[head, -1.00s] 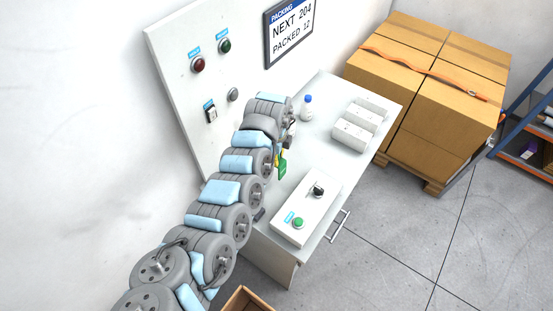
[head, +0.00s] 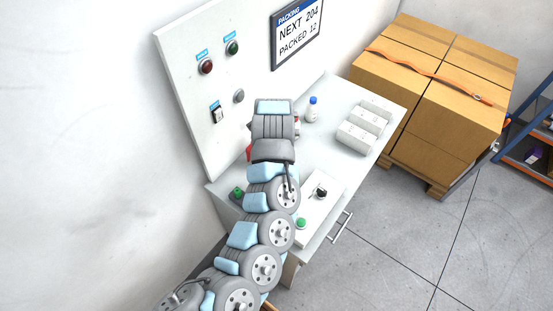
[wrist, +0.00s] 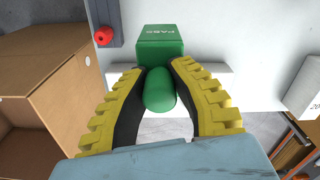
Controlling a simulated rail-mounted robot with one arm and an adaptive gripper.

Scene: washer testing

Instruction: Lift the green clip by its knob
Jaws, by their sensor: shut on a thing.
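In the wrist view the green clip (wrist: 163,50) has a block marked PASS at the top and a rounded green knob (wrist: 160,90) pointing towards the camera. My gripper (wrist: 160,97) is shut on the knob, with a yellow-ribbed, black-lined finger on each side. In the head view my arm hides the gripper. A small dark green piece (head: 237,192) shows at the table's left front corner, left of my arm; I cannot tell whether it is the clip.
The white table (head: 335,98) holds a blue-capped bottle (head: 312,108), white blocks (head: 357,138) and a control box with a green button (head: 301,223). A panel (head: 190,100) stands behind. Strapped cartons (head: 430,80) are at right. An open cardboard box (wrist: 45,85) shows in the wrist view.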

